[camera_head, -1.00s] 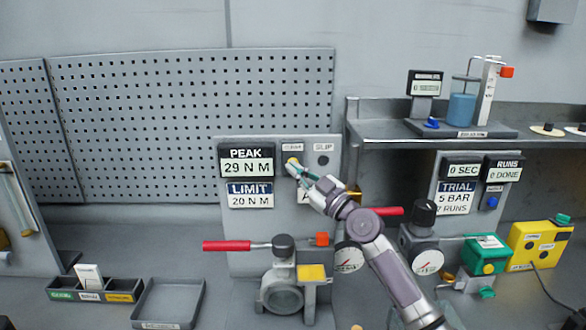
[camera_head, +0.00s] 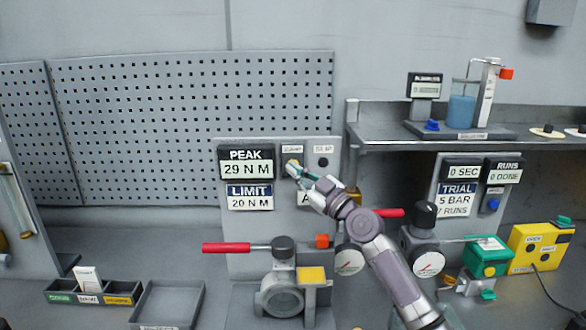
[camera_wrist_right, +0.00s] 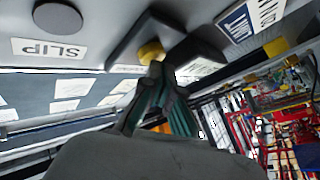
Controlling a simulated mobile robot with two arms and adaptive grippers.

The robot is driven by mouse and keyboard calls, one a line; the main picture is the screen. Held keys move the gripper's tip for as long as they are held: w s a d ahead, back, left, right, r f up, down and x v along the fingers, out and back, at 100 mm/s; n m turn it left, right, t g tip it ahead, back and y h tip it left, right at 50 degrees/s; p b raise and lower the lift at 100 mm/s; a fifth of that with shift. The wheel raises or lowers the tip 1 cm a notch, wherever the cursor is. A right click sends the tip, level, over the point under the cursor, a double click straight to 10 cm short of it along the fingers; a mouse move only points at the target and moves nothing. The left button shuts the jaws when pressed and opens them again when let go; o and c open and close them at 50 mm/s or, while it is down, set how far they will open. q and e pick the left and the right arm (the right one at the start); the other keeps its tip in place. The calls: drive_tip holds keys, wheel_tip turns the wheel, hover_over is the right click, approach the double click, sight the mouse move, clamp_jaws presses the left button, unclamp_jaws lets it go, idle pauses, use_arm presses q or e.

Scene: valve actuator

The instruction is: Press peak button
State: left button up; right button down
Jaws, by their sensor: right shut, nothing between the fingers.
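The grey panel (camera_head: 237,258) carries a display marked PEAK, 29 N M (camera_head: 246,162), and a plate marked LIMIT, 20 N M (camera_head: 250,197). Right of the display is a yellow button (camera_head: 291,163) in a dark housing under a small label. My right gripper (camera_head: 294,169) is shut and empty, its fingertips at this button. In the right wrist view the fingertips (camera_wrist_right: 158,72) overlap the lower edge of the yellow button (camera_wrist_right: 151,52); I cannot tell whether it is pushed in. My left gripper is not in view.
A round dark button (camera_head: 323,162) marked SLIP sits just right of the yellow one. A valve with a red lever (camera_head: 227,247) stands below the panel. A gauge (camera_head: 348,259) and a shelf (camera_head: 450,143) are to the right.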

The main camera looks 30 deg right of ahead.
drive_tip(key=shift+w+d+b, duration=0.15)
drive_tip(key=shift+w+b, duration=0.1)
drive_tip(key=shift+b, duration=0.15)
drive_tip(key=shift+s, duration=0.15)
idle(0.5)
drive_tip(key=shift+s+a+p, duration=0.5)
drive_tip(key=shift+s, duration=0.2)
drive_tip(key=shift+s+a+p, duration=0.45)
drive_tip(key=shift+s, duration=0.25)
drive_tip(key=shift+s+a+p, duration=0.4)
drive_tip(key=shift+s+p, duration=0.1)
drive_tip(key=shift+s, duration=0.25)
drive_tip(key=shift+s+a+p, duration=0.45)
drive_tip(key=shift+s, duration=0.25)
drive_tip(key=shift+f, duration=0.1)
